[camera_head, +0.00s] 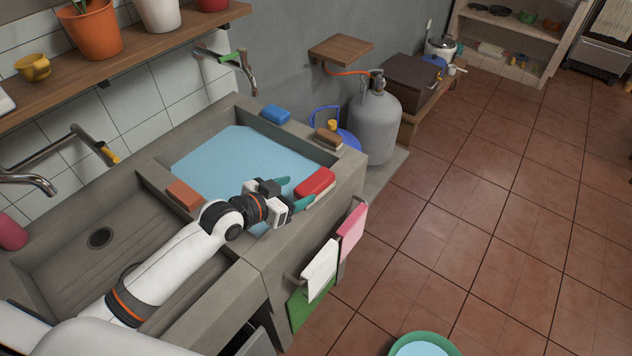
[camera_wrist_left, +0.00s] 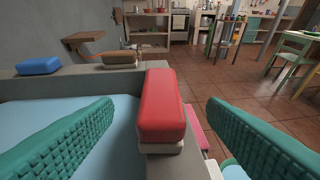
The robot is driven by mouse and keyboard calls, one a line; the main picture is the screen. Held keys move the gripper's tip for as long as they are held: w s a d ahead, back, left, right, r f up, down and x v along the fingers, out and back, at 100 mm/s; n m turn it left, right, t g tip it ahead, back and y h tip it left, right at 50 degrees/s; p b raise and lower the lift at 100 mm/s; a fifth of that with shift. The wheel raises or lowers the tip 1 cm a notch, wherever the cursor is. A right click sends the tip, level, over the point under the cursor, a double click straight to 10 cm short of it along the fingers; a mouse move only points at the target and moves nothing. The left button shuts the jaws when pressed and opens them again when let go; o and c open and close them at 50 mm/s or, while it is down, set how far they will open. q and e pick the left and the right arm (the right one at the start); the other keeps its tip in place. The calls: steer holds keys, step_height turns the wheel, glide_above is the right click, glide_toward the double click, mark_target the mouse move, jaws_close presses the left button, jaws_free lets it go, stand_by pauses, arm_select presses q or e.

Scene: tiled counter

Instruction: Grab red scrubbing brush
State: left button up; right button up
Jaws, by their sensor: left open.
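The red scrubbing brush (camera_head: 316,183) lies on the front rim of the water-filled basin, with a pale layer showing under its red top. It also stands in the middle of the left wrist view (camera_wrist_left: 160,105). My left gripper (camera_head: 289,194) is at the brush's near end, with its green fingers pointing towards it. In the left wrist view my left gripper (camera_wrist_left: 160,140) is open, one green textured finger on each side of the brush, with gaps between. My right gripper is in neither view.
A blue block (camera_head: 275,114), a brown brush (camera_head: 328,138) and an orange-brown block (camera_head: 185,195) lie on the basin's rims. Towels (camera_head: 320,270) hang on the front. A grey gas cylinder (camera_head: 376,125) stands beyond the basin.

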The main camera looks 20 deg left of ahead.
mark_target(312, 183)
arm_select(q)
steer(key=shift+x, duration=1)
steer(key=p+x, duration=0.1)
steer(key=x, duration=0.4)
steer(key=shift+w+r, duration=0.1)
steer(key=shift+r, duration=0.05)
steer(key=shift+w+d+f, duration=0.15)
steer(key=shift+w+f, duration=0.1)
steer(key=shift+w, duration=0.05)
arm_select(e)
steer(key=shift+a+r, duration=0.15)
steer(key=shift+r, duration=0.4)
